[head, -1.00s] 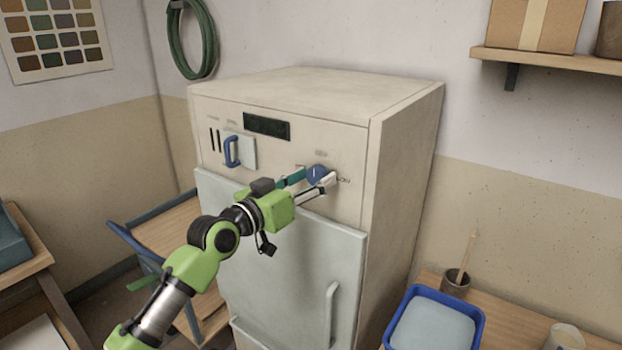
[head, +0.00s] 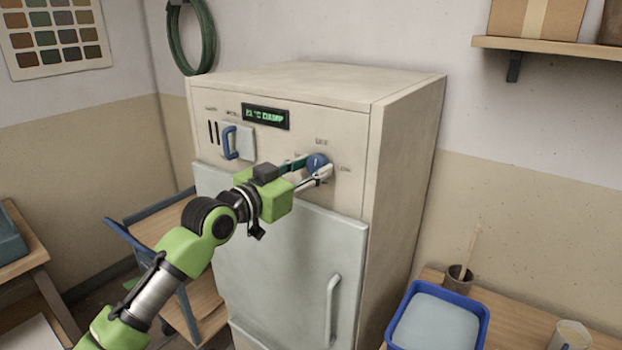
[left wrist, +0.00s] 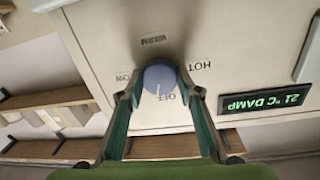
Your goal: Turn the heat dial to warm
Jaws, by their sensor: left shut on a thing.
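The heat dial (head: 317,161) is a round blue knob on the upper front of a cream cabinet. In the left wrist view, which is upside down, the dial (left wrist: 160,77) sits between my fingertips, with labels around it. WARM is at the picture's top, HOT to the right and OFF below. Its white pointer line is toward OFF. My left gripper (head: 312,172) is shut on the dial, one finger on each side. The fingers also show in the left wrist view (left wrist: 160,88). My right gripper is not in view.
The cabinet's display (head: 265,117) is lit green and reads 21 °C DAMP. A blue handle (head: 230,143) sticks out left of the dial. The cabinet door (head: 290,250) is closed. A blue tray (head: 480,318) stands on the table at right, and a cart (head: 170,230) at left.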

